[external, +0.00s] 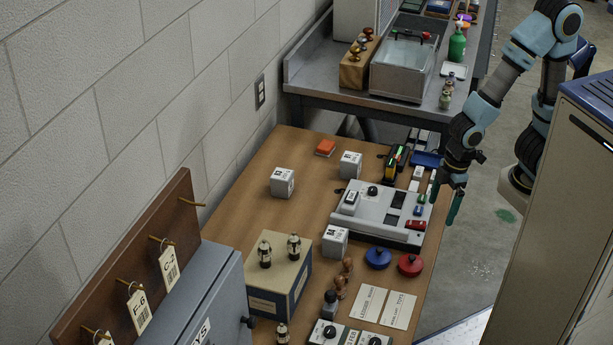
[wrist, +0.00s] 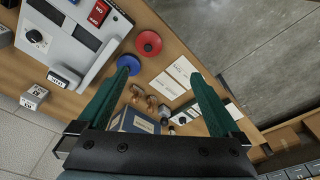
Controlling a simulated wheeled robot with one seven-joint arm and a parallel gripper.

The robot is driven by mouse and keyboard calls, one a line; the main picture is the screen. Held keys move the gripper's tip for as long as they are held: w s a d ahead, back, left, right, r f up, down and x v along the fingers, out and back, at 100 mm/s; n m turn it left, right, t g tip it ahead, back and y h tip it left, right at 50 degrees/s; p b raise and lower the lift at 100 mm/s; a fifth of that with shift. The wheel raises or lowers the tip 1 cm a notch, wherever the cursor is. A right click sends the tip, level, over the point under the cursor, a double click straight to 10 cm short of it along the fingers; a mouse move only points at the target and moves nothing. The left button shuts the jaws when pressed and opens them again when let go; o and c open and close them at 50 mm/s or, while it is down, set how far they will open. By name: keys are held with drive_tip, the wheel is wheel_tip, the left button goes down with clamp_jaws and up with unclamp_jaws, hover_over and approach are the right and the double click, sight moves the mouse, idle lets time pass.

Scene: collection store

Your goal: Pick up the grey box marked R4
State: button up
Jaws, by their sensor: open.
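Three light grey cube-shaped boxes with dark markings stand on the wooden table in the external view: one at the left (external: 282,182), one behind the panel (external: 350,164) and one by the panel's near left corner (external: 335,240). The markings are too small to read, so I cannot tell which is R4. A grey marked box (wrist: 34,97) also shows at the left of the wrist view. My gripper (external: 446,198) is open and empty above the table's right edge, apart from all three boxes. Its green fingers (wrist: 160,75) are spread wide in the wrist view.
A grey control panel (external: 385,217) lies between the gripper and the boxes. Near it are blue (external: 378,257) and red (external: 410,265) discs, paper cards (external: 383,306) and a blue-and-tan box (external: 278,276). A tall cabinet (external: 555,215) stands right. The table's left middle is clear.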

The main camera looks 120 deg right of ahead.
drive_tip(key=w+f+m+t, duration=0.2)
drive_tip(key=w+f, duration=0.3)
drive_tip(key=w, duration=0.1)
drive_tip(key=m+t+h+b, duration=0.3)
drive_tip(key=m+t+h, duration=0.3)
drive_tip(key=h, duration=0.3)
approach(343, 235)
drive_tip(key=shift+a+f, duration=0.15)
drive_tip(key=shift+f, duration=0.05)
drive_tip(key=shift+s+d+r, duration=0.1)
drive_tip(key=shift+s+d, duration=0.05)
drive_tip(key=shift+d, duration=0.3)
drive_tip(key=p+x, duration=0.1)
drive_tip(key=x, duration=0.3)
drive_tip(key=shift+w+d, duration=0.25)
drive_tip(key=shift+w, duration=0.1)
drive_tip(key=shift+p+x, duration=1.5)
drive_tip(key=shift+x, duration=1.4)
drive_tip(key=shift+w+a, duration=0.1)
drive_tip(key=shift+a, duration=0.1)
